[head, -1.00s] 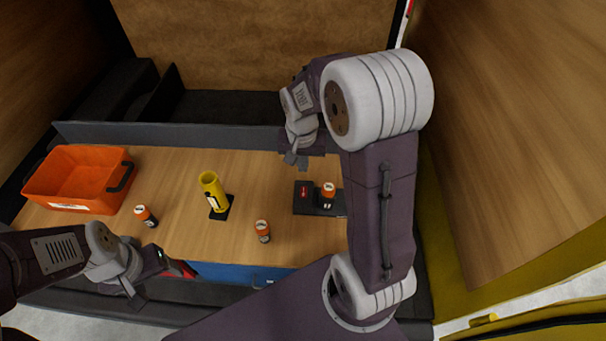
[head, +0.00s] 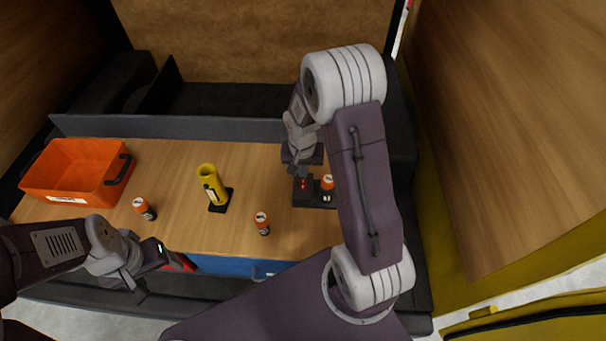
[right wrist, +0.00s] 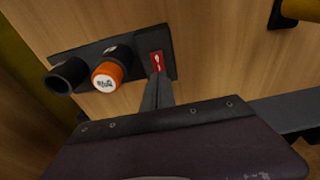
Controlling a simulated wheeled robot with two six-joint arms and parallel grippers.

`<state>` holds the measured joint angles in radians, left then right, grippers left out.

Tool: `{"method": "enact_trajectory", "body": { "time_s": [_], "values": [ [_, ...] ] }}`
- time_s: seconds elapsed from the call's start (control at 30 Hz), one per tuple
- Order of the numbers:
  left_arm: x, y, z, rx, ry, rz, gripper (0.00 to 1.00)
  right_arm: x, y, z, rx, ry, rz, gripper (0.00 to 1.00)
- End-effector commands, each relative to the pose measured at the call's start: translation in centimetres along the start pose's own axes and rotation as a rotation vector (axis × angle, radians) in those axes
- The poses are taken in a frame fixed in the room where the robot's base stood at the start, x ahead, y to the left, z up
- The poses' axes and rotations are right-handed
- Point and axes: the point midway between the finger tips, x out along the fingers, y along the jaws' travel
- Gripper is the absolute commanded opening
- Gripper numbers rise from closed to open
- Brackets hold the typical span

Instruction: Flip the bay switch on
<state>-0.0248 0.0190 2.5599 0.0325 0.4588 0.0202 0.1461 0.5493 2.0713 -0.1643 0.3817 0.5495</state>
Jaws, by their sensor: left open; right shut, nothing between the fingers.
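The bay switch is a small red rocker (head: 303,184) with white marks, set in a dark panel (head: 314,202) on the table. In the right wrist view the red switch (right wrist: 157,62) sits at the panel's end. My right gripper (head: 299,173) is shut and empty, pointing down at the switch. In the right wrist view its fingertips (right wrist: 157,80) are right at the switch's near edge; I cannot tell whether they touch it. My left gripper (head: 152,270) is open and empty at the table's front left edge, away from the panel.
An orange-capped canister (head: 327,186) stands in the panel, beside an empty black socket (right wrist: 68,76). Other orange-capped canisters stand at the front middle (head: 262,223) and left (head: 143,208). A yellow cylinder (head: 211,184) stands between. An orange bin (head: 70,172) sits far left.

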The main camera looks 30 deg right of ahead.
Motion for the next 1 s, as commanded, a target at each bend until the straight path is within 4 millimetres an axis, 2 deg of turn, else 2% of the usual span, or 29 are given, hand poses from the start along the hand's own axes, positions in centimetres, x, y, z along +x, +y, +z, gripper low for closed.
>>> {"method": "enact_trajectory", "body": {
  "time_s": [0.13, 0.3, 0.63, 0.77, 0.8, 1.0],
  "values": [
    [-0.7, 0.0, -0.1, 0.0, 0.0, 0.0, 0.71, 2.3, 0.0, 0.1, 0.0, -0.003, 0.001, 0.0],
    [-0.8, 0.0, -0.1, 0.0, 0.0, 0.0, 0.71, 3.6, 0.0, 0.0, 0.001, 0.0, 0.0, 0.0],
    [-0.8, 0.0, -0.1, 0.0, 0.0, 0.0, 0.71, 3.9, 0.0, -0.1, 0.001, 0.001, 0.0, 0.0],
    [0.3, 0.0, 0.0, 0.0, 0.0, 0.0, 0.71, 4.9, 0.0, -0.2, 0.002, 0.002, 0.0, 0.0],
    [-0.2, 0.0, 0.0, 0.0, 0.0, 0.0, 0.71, 4.4, 0.0, -0.2, 0.001, 0.001, 0.0, 0.0],
    [-0.2, 0.0, 0.0, 0.0, 0.0, 0.0, 0.71, 4.4, 0.1, 0.0, 0.001, -0.003, 0.002, 0.0]
  ]
}}
